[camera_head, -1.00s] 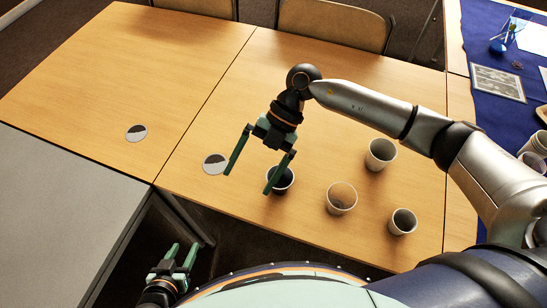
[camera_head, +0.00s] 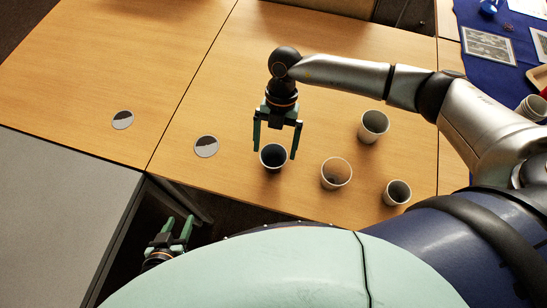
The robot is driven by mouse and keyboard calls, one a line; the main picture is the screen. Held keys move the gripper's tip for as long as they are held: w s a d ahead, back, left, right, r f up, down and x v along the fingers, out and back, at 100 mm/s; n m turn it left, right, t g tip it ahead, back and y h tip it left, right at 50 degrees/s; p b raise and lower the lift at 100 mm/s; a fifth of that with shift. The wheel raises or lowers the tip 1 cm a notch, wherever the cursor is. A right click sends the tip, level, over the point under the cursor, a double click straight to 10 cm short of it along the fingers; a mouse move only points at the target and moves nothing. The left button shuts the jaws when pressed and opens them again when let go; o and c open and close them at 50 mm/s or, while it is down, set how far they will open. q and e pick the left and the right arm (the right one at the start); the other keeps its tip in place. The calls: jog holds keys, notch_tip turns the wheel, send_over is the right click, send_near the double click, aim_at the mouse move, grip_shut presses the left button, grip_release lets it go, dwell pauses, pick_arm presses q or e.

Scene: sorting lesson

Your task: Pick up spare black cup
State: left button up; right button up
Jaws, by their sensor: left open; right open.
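A cup with a black inside and pale rim (camera_head: 273,160) stands upright near the table's front edge. My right gripper (camera_head: 275,152) is open and points down at this cup, one finger at its left and one at its right. I cannot tell whether the fingers touch it or how far down they reach. The cup's outer wall is mostly hidden from above. My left gripper (camera_head: 179,219) is open and empty, low in front of the table's edge.
Three other cups stand right of the black one: a rear cup (camera_head: 374,126), a beige-lined cup (camera_head: 336,174) and a dark-lined cup (camera_head: 397,192). Two half-dark discs (camera_head: 206,146) (camera_head: 122,120) lie leftward. The wooden table (camera_head: 130,60) is clear behind. Stacked cups (camera_head: 533,107) stand far right.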

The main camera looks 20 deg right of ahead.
aim_at(271, 171)
jog(key=x, duration=0.3)
jog(key=shift+a+f, duration=0.1)
jog(key=shift+c, duration=0.2)
jog(key=c, duration=1.1)
